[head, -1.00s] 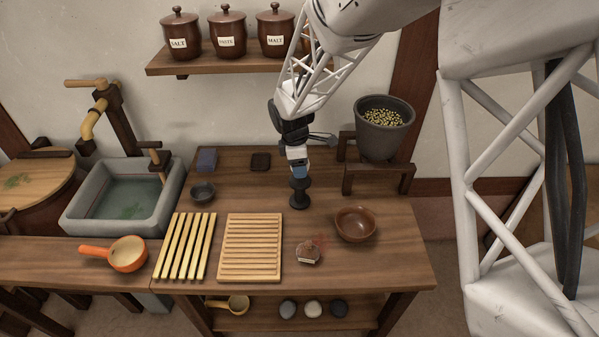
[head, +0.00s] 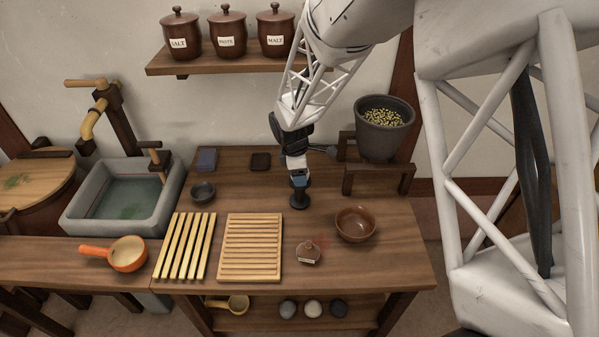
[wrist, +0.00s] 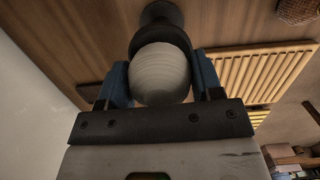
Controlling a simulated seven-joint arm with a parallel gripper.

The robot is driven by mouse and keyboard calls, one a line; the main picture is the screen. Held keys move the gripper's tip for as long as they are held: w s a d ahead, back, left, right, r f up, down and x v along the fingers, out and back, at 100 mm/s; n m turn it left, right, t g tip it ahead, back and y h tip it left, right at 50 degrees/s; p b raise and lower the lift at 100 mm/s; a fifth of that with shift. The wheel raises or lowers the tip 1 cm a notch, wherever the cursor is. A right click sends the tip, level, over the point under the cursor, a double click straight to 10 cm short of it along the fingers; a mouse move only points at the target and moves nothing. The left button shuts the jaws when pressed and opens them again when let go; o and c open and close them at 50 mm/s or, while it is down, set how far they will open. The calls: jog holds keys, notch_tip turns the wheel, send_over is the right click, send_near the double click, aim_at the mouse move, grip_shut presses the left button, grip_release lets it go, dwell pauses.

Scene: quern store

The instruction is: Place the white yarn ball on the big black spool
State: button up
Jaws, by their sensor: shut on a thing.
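My gripper (head: 299,182) points down over the black spool (head: 299,202), which stands upright on the table. The gripper is shut on the white yarn ball (wrist: 160,74), with a blue finger on each side of it in the wrist view. The spool also shows in the wrist view (wrist: 161,14), directly beyond the ball, whose outline overlaps the spool's dark top flange. I cannot tell whether the ball touches the spool. In the head view the fingers hide the ball and the spool's top.
A slatted wooden rack (head: 250,248) lies to the left. A dark pot (head: 384,128) of grain stands on a wooden stand (head: 378,169) at the back right.

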jog(key=o, duration=0.9)
jog(key=shift+r, duration=0.1)
notch_tip(320, 180, up, 12)
jog(key=a, duration=0.1)
jog(key=shift+a, duration=0.25)
dwell(0.7)
jog(key=s+d+r+m+t, duration=0.1)
jog(key=s+d+r+m, duration=0.7)
jog(key=s+d+r, duration=0.4)
jog(key=s+d+r+m, duration=0.1)
jog(key=s+d+m, duration=0.2)
jog(key=s, duration=0.7)
jog(key=s+d+r+m+t+y, duration=0.1)
jog(key=s+d+m, duration=0.3)
jog(key=s+m, duration=0.3)
jog(key=s, duration=0.4)
jog(key=shift+s+m+t, duration=0.15)
jog(key=shift+m+t, duration=0.15)
